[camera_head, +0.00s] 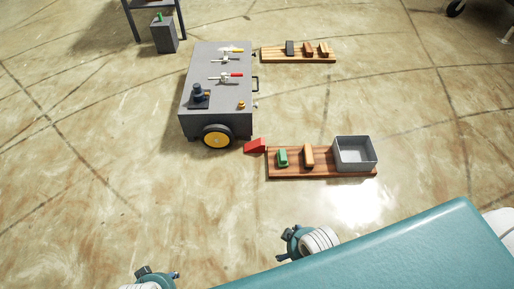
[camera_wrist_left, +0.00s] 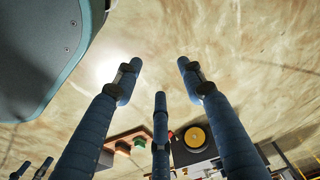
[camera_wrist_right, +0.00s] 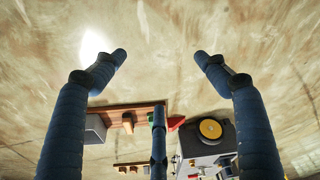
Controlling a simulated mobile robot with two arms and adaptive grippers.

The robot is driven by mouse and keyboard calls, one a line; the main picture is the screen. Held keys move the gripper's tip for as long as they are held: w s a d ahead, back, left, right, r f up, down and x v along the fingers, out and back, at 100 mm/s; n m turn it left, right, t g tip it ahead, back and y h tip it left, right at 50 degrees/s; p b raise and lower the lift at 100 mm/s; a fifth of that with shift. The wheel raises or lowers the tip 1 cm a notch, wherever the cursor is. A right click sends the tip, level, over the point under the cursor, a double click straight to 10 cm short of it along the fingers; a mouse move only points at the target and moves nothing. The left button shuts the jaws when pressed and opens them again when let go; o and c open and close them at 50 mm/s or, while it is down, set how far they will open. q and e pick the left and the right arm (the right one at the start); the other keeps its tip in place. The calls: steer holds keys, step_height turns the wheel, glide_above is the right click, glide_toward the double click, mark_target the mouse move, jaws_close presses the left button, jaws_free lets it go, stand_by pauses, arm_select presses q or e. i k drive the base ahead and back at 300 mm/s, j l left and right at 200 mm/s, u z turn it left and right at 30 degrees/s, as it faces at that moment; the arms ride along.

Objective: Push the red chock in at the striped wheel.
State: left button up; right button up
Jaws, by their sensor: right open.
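The red chock (camera_head: 255,146) lies on the floor just right of the cart's near wheel (camera_head: 217,137), with a small gap between them. That wheel is dark with a yellow hub; I cannot make out stripes. The red chock (camera_wrist_right: 176,122) also shows in the right wrist view, partly behind a finger, beside the wheel (camera_wrist_right: 210,129). My right gripper (camera_head: 288,243) is open and empty, low in the head view, well short of the chock. My left gripper (camera_head: 160,275) is at the bottom edge; its fingers (camera_wrist_left: 160,68) are spread and empty in the left wrist view.
A wooden board (camera_head: 290,173) right of the chock holds a green block (camera_head: 282,156), an orange block (camera_head: 308,155) and a grey bin (camera_head: 356,153). The grey cart (camera_head: 216,88) stands behind the wheel. A second board (camera_head: 298,60) lies farther back. The floor in front is clear.

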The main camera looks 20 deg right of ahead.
mark_target(258, 146)
steer(key=i+l, duration=0.65)
steer(key=i, duration=0.25)
